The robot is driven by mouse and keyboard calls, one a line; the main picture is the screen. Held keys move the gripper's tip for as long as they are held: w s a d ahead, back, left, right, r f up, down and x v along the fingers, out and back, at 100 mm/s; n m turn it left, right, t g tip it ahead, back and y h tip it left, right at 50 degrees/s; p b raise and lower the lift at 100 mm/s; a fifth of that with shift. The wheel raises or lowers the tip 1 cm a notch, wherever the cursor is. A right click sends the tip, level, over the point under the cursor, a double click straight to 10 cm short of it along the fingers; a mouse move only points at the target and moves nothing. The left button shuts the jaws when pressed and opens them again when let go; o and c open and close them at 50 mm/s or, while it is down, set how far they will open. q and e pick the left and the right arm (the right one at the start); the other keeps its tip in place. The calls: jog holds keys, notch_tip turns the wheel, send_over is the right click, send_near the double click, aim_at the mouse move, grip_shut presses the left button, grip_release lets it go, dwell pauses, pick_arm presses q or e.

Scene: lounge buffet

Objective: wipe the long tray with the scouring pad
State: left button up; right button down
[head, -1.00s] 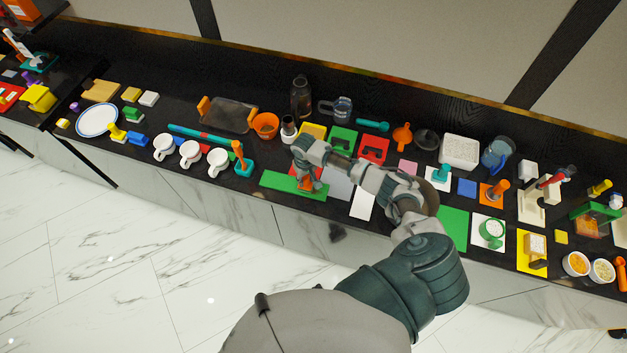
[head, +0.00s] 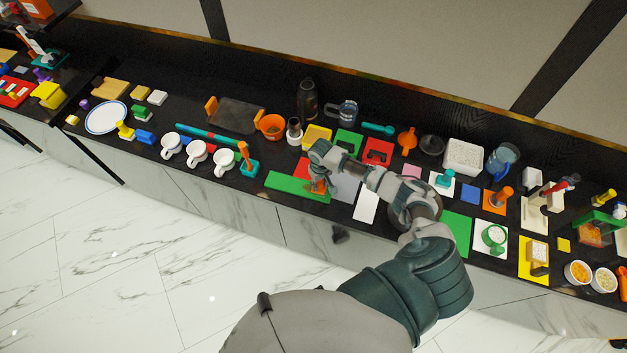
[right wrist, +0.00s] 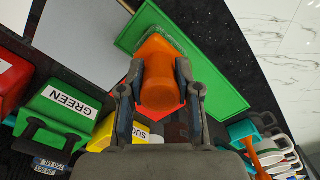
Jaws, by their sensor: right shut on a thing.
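The long tray (head: 290,184) is a flat green strip near the front edge of the counter. It also shows in the right wrist view (right wrist: 217,92), running diagonally beneath my gripper. My right gripper (head: 319,184) is over the tray's right part in the head view. In the right wrist view its fingers (right wrist: 158,92) are shut on the orange handle of the scouring pad (right wrist: 160,78). A greenish edge of the pad shows past the handle, against the tray. I cannot tell whether the pad touches the tray. My left gripper is not in view.
White cups (head: 197,153) and a teal stand with an orange upright (head: 247,163) are left of the tray. A grey sheet (head: 345,187) and a white sheet (head: 366,205) lie to its right. Yellow (head: 317,136), green (head: 348,142) and red (head: 378,151) holders stand behind.

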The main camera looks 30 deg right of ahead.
jog(key=shift+s+d, duration=0.25)
jog(key=shift+s, duration=0.05)
jog(key=shift+f, duration=0.1)
jog(key=shift+s+d, duration=1.8)
jog(key=shift+s, duration=0.05)
jog(key=shift+w+a, duration=0.1)
jog(key=shift+w+a+r, duration=0.2)
jog(key=shift+w+a, duration=0.65)
jog(key=shift+w, duration=0.1)
jog(key=shift+r, duration=0.15)
jog(key=shift+r, duration=2.9)
